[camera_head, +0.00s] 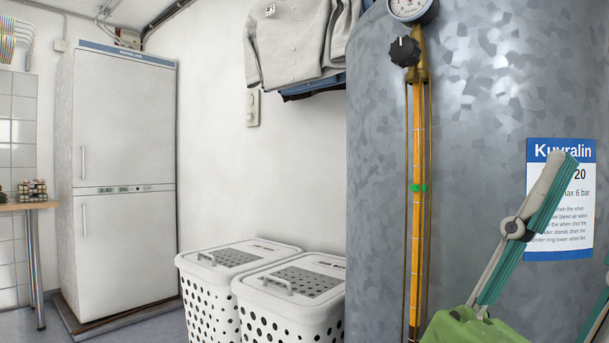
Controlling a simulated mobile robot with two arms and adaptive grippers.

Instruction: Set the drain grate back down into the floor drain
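The drain grate and the floor drain are not visible in this head view. A jointed grey and teal form with a green part rises at the lower right, in front of the tank.
A large grey metal tank (480,130) with a gauge (408,8) and a yellow sight tube (419,240) fills the right. Two white perforated hampers (225,258) (290,310) stand left of it. A white fridge (120,150) and a table edge (28,206) are at left. Some floor shows between.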

